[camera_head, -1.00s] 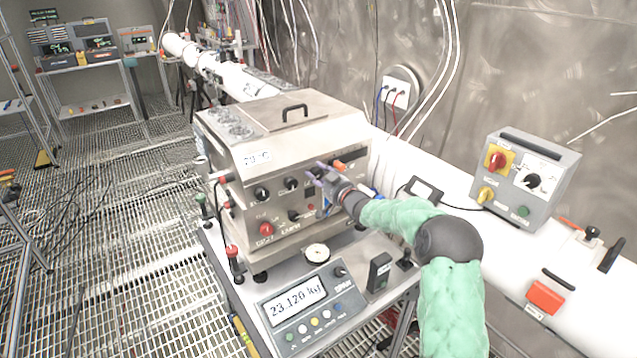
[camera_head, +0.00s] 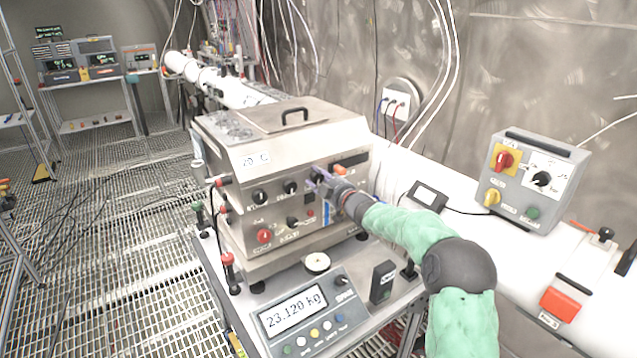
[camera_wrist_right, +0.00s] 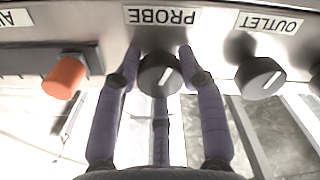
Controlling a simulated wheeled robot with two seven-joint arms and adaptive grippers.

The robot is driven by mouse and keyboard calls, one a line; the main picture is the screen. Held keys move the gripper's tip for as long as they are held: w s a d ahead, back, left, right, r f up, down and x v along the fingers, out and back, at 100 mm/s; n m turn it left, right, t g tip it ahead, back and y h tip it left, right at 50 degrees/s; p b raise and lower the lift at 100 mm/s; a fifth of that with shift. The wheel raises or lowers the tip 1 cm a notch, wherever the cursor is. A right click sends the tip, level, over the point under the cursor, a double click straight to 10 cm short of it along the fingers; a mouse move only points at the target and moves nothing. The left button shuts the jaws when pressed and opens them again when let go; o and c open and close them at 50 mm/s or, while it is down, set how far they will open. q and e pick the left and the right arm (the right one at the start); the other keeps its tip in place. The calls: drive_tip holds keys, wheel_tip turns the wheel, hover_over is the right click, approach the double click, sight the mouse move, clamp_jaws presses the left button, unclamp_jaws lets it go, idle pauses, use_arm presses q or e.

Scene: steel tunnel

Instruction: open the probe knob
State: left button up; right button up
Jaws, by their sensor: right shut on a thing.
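The probe knob (camera_wrist_right: 160,74) is a round black knob with a white pointer mark, under the PROBE label (camera_wrist_right: 161,16) in the right wrist view. The pointer is tilted off the vertical there. My right gripper (camera_wrist_right: 160,70) has purple fingers on both sides of this knob and is shut on it. In the head view my right gripper (camera_head: 318,180) is at the front panel of the steel box (camera_head: 262,165) and hides the knob. My left gripper is in neither view.
In the wrist view, the outlet knob (camera_wrist_right: 260,77) is on one side and an orange knob (camera_wrist_right: 64,76) on the other. A scale display (camera_head: 300,312) stands in front of the box. A grey control box (camera_head: 530,180) sits at the right.

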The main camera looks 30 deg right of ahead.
drive_tip(key=shift+r, duration=0.1)
idle(0.4)
drive_tip(key=o, duration=1.1)
drive_tip(key=shift+o, duration=0.2)
drive_tip(key=s, duration=1.2)
drive_tip(key=shift+d, duration=0.4)
